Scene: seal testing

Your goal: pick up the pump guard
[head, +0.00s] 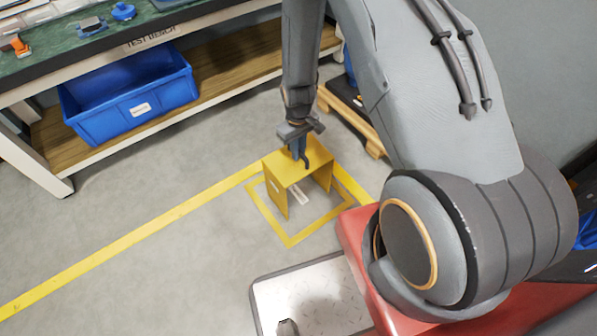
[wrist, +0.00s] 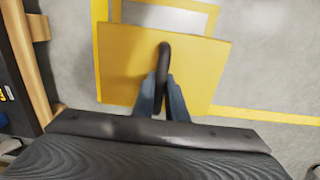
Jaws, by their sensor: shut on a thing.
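The pump guard (head: 285,173) is a yellow bent-sheet cover with a flat top and side walls, standing on the grey floor at a yellow marked square in the head view. In the wrist view its flat yellow top (wrist: 130,65) fills the upper middle, with a dark curved handle (wrist: 165,50) on it. My gripper (head: 302,150) comes down from above onto the top of the guard. In the wrist view my gripper's fingers (wrist: 162,97) are closed on the handle. I cannot tell whether the guard is touching the floor.
A test bench (head: 150,42) with a blue bin (head: 130,105) on its lower shelf stands at the upper left. A wooden pallet (head: 350,122) lies behind the guard to the right. A metal plate (head: 315,290) lies in front. Open floor (head: 130,240) spreads to the left.

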